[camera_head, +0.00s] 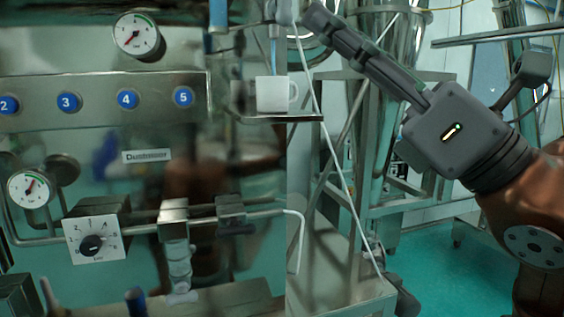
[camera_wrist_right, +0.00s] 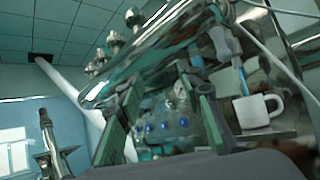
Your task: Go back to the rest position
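My right gripper (camera_head: 322,24) reaches up and to the left in the head view, beside the steel machine and to the upper right of the white mug. In the right wrist view its two fingers (camera_wrist_right: 168,97) stand apart with nothing between them. The machine's blue buttons show in the gap behind. The white mug (camera_head: 272,93) stands upright on a small metal shelf, apart from the gripper. It also shows right of the fingers in the wrist view (camera_wrist_right: 257,110). My left gripper is in neither view.
A steel panel with numbered blue buttons (camera_head: 127,99), a gauge (camera_head: 138,34) and a dial (camera_head: 92,244) fills the left. A thin white cable (camera_head: 335,150) hangs close to the right gripper. Steel frames stand behind. Green floor (camera_head: 450,275) shows at lower right.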

